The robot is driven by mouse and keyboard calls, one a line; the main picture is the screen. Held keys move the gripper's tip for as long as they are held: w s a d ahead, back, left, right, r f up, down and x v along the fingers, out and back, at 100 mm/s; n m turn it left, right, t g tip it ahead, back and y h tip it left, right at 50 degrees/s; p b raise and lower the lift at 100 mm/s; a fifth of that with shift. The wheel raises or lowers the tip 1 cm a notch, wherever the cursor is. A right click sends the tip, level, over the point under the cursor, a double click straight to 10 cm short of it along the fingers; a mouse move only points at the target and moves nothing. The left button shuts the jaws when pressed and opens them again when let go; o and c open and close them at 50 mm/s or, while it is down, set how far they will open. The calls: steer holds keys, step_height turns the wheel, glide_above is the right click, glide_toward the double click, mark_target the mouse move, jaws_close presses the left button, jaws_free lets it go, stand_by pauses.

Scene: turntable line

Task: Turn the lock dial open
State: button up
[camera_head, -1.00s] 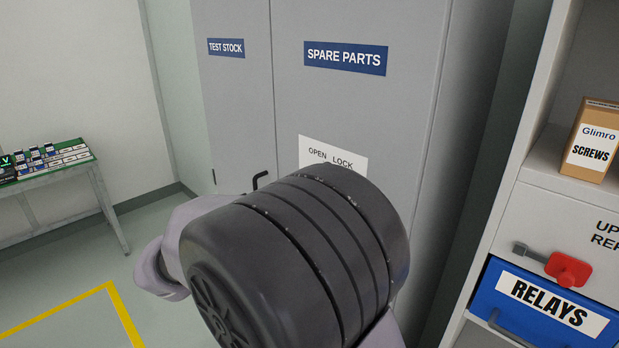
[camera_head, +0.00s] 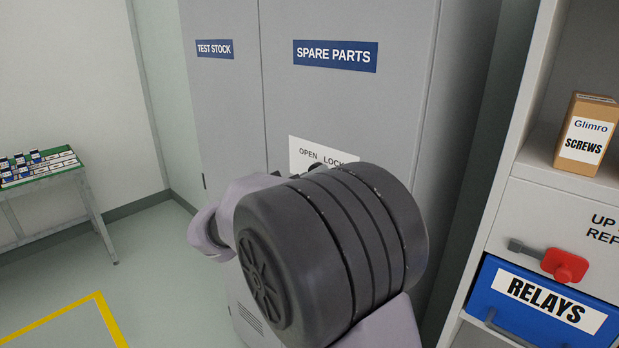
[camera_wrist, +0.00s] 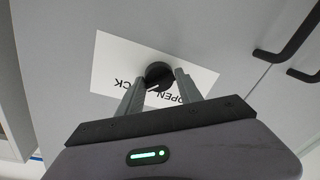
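The lock dial (camera_wrist: 158,73) is a round black knob on a white plate (camera_wrist: 105,70) marked OPEN and LOCK, upside down in the wrist view. A white mark on the dial points down-left there, toward the LOCK side. My gripper (camera_wrist: 159,76) is open, its two grey fingers either side of the dial in that view. I cannot tell whether the fingertips reach around it or touch it. In the head view the plate (camera_head: 300,146) shows on the grey cabinet door. My arm hides most of the dial and my gripper there.
The grey cabinet (camera_head: 370,105) carries a SPARE PARTS label. Black door handles (camera_wrist: 290,35) are near the dial. At right, a shelf unit holds a SCREWS box (camera_head: 585,135) and a blue RELAYS bin (camera_head: 540,300), with a red handle (camera_head: 565,266) above. A table (camera_head: 40,175) stands far left.

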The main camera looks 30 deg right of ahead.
steer(key=c, duration=0.4)
steer(key=shift+n, duration=0.3)
steer(key=n+p, duration=0.4)
steer(key=n, duration=0.1)
steer(key=n+g+p, duration=0.1)
steer(key=n+p, duration=0.3)
steer(key=n, duration=0.1)
steer(key=n+g+p, duration=0.1)
steer(key=n+p, duration=0.2)
steer(key=n, duration=0.3)
steer(key=shift+w+a+r+p, duration=0.1)
steer(key=shift+w+r+p, duration=0.1)
steer(key=shift+r+p, duration=0.2)
steer(key=shift+f, duration=0.1)
steer(key=o, duration=1.3)
steer(key=shift+f, duration=0.1)
